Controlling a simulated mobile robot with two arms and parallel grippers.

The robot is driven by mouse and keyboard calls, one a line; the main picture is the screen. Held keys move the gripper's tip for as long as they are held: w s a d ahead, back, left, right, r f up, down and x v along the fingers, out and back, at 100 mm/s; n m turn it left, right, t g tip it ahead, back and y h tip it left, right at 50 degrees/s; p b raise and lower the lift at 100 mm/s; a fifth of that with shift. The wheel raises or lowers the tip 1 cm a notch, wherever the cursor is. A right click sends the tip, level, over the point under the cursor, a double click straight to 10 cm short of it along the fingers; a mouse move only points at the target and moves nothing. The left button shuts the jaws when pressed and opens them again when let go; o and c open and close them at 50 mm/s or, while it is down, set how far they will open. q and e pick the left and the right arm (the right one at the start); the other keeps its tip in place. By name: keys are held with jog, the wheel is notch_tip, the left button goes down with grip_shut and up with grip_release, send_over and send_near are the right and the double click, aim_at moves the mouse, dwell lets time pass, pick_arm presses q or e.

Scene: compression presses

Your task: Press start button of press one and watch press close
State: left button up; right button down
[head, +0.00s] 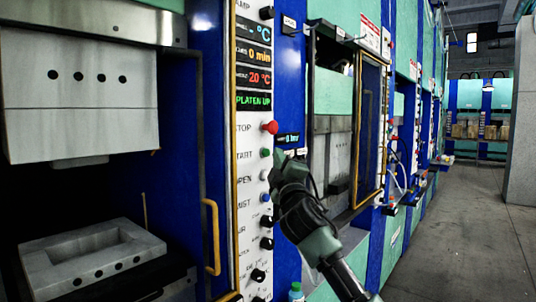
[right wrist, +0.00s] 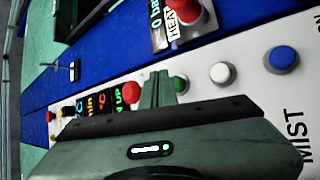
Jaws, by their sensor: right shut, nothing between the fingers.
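Press one stands open at the left of the head view. Its upper platen (head: 80,85) is raised, well apart from the lower mould block (head: 92,255). The white control panel (head: 247,190) shows "PLATEN UP" in green. The green start button (head: 265,153) sits below the red stop button (head: 271,127). My right gripper (head: 279,156) is shut and empty, its tip just beside the start button. In the right wrist view, the shut fingertips (right wrist: 158,84) lie between the red stop button (right wrist: 132,92) and the green start button (right wrist: 180,84); I cannot tell whether they touch it. My left gripper is out of view.
A white button (right wrist: 222,72) and a blue button (right wrist: 282,60) are on the same panel. A yellow door handle (head: 211,237) stands left of the panel. Further presses (head: 335,165) line the wall, and the grey floor (head: 460,220) on the right is clear.

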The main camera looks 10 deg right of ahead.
dwell(0.6)
jog(key=shift+w+a, duration=0.3)
